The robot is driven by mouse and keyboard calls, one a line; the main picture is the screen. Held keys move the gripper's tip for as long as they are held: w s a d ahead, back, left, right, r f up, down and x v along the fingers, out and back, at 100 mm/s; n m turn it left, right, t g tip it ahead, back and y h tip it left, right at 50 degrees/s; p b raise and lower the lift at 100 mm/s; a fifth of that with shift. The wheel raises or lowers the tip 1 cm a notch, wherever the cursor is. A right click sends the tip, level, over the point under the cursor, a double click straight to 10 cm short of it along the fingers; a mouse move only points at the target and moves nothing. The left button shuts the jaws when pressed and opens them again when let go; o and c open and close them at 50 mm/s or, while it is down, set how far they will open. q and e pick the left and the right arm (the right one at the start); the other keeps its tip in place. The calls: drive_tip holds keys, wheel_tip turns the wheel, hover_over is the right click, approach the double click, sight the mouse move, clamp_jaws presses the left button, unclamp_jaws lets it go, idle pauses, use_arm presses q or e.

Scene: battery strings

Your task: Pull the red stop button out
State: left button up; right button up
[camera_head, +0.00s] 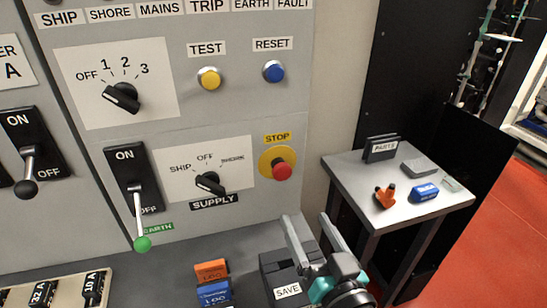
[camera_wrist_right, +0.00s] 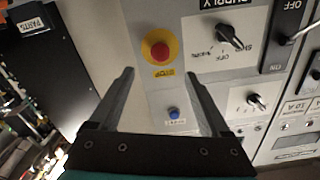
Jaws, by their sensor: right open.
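The red stop button (camera_head: 282,172) sits on a round yellow plate on the grey panel, under a yellow STOP label (camera_head: 277,138). In the right wrist view the red button (camera_wrist_right: 159,51) shows beyond the fingertips, between their lines. My right gripper (camera_head: 307,233) is open and empty, below and in front of the button in the head view, with a clear gap to it. Its two fingers (camera_wrist_right: 160,80) stand wide apart in the wrist view. I cannot tell from these views whether the button is pressed in or out. My left gripper is not in view.
A yellow TEST button (camera_head: 209,79) and a blue RESET button (camera_head: 273,71) are above. The SUPPLY rotary switch (camera_head: 209,182) and a green-knobbed lever (camera_head: 141,222) are to the left. Orange and blue blocks (camera_head: 213,284) lie below. A small parts table (camera_head: 345,172) stands right.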

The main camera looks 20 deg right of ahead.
sight(283, 176)
drive_tip(key=w, duration=1.3)
drive_tip(key=shift+w+a+r+b, duration=0.1)
drive_tip(key=shift+w+a+b, duration=0.1)
drive_tip(key=shift+w+b, duration=0.1)
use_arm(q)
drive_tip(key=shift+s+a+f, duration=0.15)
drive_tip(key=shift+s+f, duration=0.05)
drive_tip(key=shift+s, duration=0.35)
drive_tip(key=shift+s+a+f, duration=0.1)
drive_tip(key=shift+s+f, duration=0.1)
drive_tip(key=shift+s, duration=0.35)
use_arm(e)
drive_tip(key=shift+w, duration=0.7)
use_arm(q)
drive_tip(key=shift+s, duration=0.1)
use_arm(e)
clamp_jaws()
